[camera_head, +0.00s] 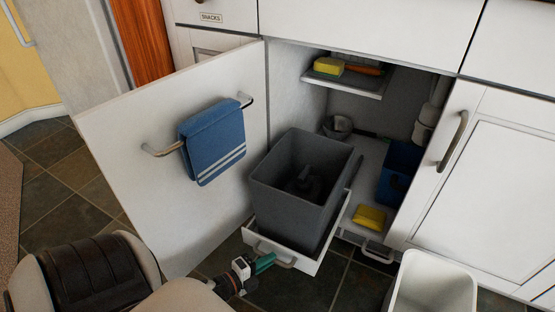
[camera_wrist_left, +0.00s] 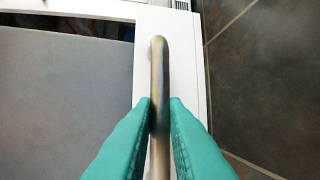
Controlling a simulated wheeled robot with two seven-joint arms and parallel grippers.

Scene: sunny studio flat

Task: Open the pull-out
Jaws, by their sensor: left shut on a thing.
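The pull-out (camera_head: 307,262) is a low white tray carrying a dark grey bin (camera_head: 290,212), and it stands out beyond the front of the open cabinet under the counter. Its metal bar handle (camera_head: 280,262) is on the white front; in the left wrist view the handle (camera_wrist_left: 158,70) runs up between the fingers. My left gripper (camera_head: 265,262) is shut on this handle, with one teal finger on each side of it in the left wrist view (camera_wrist_left: 160,115). My right gripper is not in view.
The cabinet door (camera_head: 120,130) stands open at left with a blue towel (camera_head: 212,140) on its rail. A white open bin (camera_head: 430,285) stands on the floor at right. Inside the cabinet are a yellow item (camera_head: 369,217), a blue container (camera_head: 400,170) and a small shelf (camera_head: 345,82).

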